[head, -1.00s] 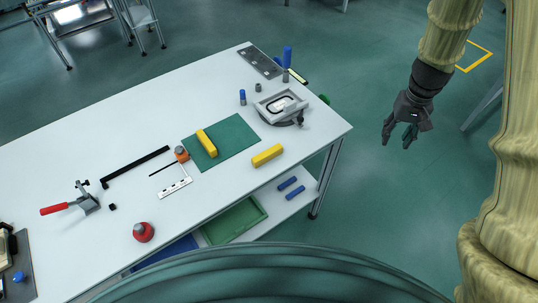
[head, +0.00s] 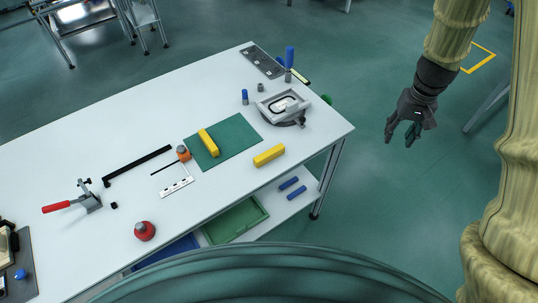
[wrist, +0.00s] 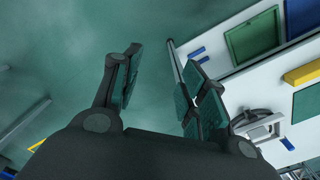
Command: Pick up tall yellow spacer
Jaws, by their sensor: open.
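Two yellow blocks are in the head view. One yellow block (head: 208,142) lies on the green mat (head: 237,132); the other yellow block (head: 269,155) lies on the bare white tabletop near its front edge. I cannot tell from their looks which one is the tall spacer. The block off the mat also shows at the right of the wrist view (wrist: 303,74). My gripper (head: 402,134) hangs beyond the table's right end, over the floor, apart from both blocks. Its fingers are spread and empty in the wrist view (wrist: 160,78).
A grey fixture (head: 284,105) stands at the table's right end, with blue-handled items behind it. A red-handled clamp (head: 75,202), a black bar (head: 138,166) and a red knob (head: 145,231) are further left. A lower shelf holds a green tray (head: 235,220) and blue cylinders (head: 292,188).

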